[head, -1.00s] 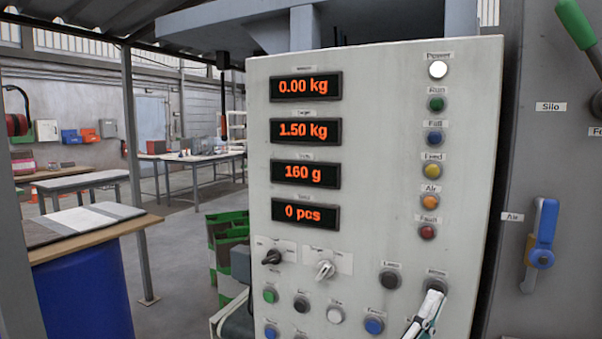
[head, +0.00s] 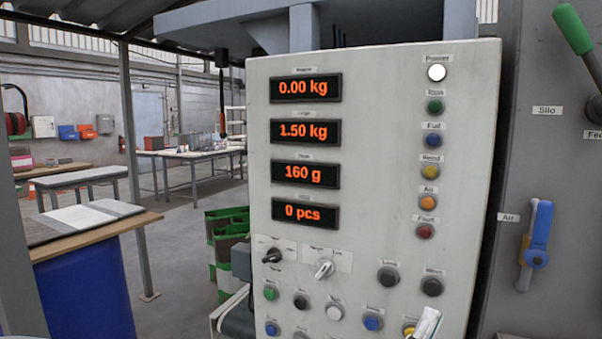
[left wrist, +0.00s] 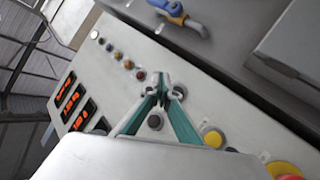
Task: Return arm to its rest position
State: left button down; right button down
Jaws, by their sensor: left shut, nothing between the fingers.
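My left gripper (head: 426,324) shows at the bottom edge of the head view, in front of the lower right of the panel; only a white part of it is visible. In the left wrist view my left gripper (left wrist: 162,82) has its fingertips together, with nothing between them. It points at the control panel (head: 385,150), near its black buttons. A black button (left wrist: 155,121) shows between the finger links. I cannot tell the gap to the panel, but no touch is evident. My right gripper is not in view.
The panel has lit displays (head: 305,130), lamps, knobs and buttons. A blue valve handle (head: 539,235) and a green-tipped lever (head: 575,30) are at the right. A red button (left wrist: 285,171) is near the gripper. A blue drum (head: 85,290) and tables stand left.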

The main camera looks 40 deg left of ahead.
pick_arm(q)
jog(key=shift+f, duration=0.1)
dwell(0.5)
jog(key=s+d+f+m+g+h+p, duration=0.1)
jog(key=s+f+m+g, duration=0.15)
jog(key=f+m, duration=0.4)
jog(key=s+d+f+m+g+h, duration=0.1)
jog(key=f+m+g, duration=0.25)
jog(key=f, duration=0.65)
jog(key=s+d+f+m+g+h+p, duration=0.1)
jog(key=s+f+m+g, duration=0.15)
jog(key=f+m, duration=0.5)
jog(key=s+a+f+m+g+y, duration=0.1)
jog(key=s+a+f+m+g, duration=0.2)
jog(key=s+f, duration=0.4)
jog(key=s+a+f+m+g+y, duration=0.2)
jog(key=s+f, duration=0.4)
jog(key=f, duration=0.8)
jog(key=shift+s+a+m+g+y, duration=0.3)
jog(key=shift+s+a+m+g, duration=0.15)
jog(key=shift+a+g, duration=0.6)
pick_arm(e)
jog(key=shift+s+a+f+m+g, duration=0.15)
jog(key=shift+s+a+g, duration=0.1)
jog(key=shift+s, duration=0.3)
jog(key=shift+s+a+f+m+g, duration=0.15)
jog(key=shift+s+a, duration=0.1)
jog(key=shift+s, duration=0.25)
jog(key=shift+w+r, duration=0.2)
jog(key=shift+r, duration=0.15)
